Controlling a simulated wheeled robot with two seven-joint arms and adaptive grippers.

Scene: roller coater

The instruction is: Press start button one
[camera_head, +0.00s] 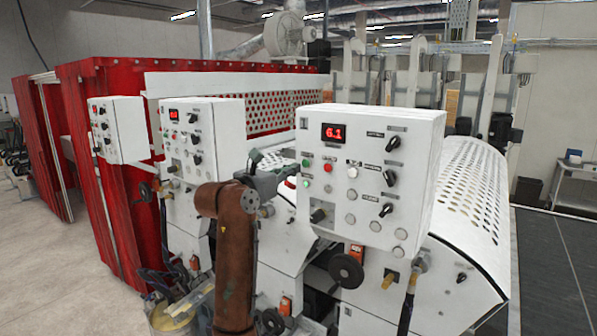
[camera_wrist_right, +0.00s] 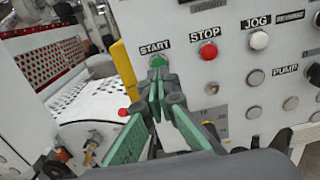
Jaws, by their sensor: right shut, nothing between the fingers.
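The nearest white control box (camera_head: 330,215) carries a row of buttons under a red display reading 6.1. Its green start button (camera_wrist_right: 158,61) sits under the START label in the wrist view. My right gripper (camera_wrist_right: 157,78) is shut and empty, with its green-padded fingers pointing at that button. The fingertips overlap the lower part of the button in the picture; I cannot tell whether they touch it. In the head view my right gripper (camera_head: 285,176) is at the box's left side, partly behind my arm. My left gripper is not in view.
The red stop button (camera_wrist_right: 208,51) and white jog button (camera_wrist_right: 259,40) are to the right of the start button. A yellow bar (camera_wrist_right: 124,76) stands close left of the fingers. Two more control boxes (camera_head: 214,150) (camera_head: 125,125) stand farther left along the machine.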

